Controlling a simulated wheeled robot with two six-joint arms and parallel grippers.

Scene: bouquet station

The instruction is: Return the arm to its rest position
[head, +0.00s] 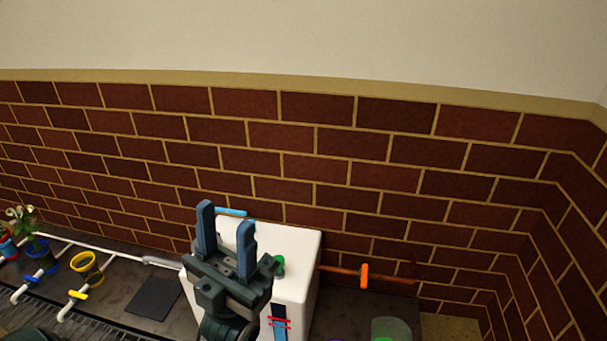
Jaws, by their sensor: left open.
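My left gripper (225,232) is in the head view, low and left of centre, with its two blue-grey fingers pointing up. The fingers are apart and nothing shows between them. It stands in front of a white box (303,262) and hides part of that box's front and top. My right gripper is not in the view.
A blue item (230,212) and a green item (279,266) show at the white box. An orange-handled valve (364,276) sits on a copper pipe to the right. Pots (87,267) and white pipes stand at left. A dark mat (153,298) lies on the counter. A brick wall (300,140) closes the back.

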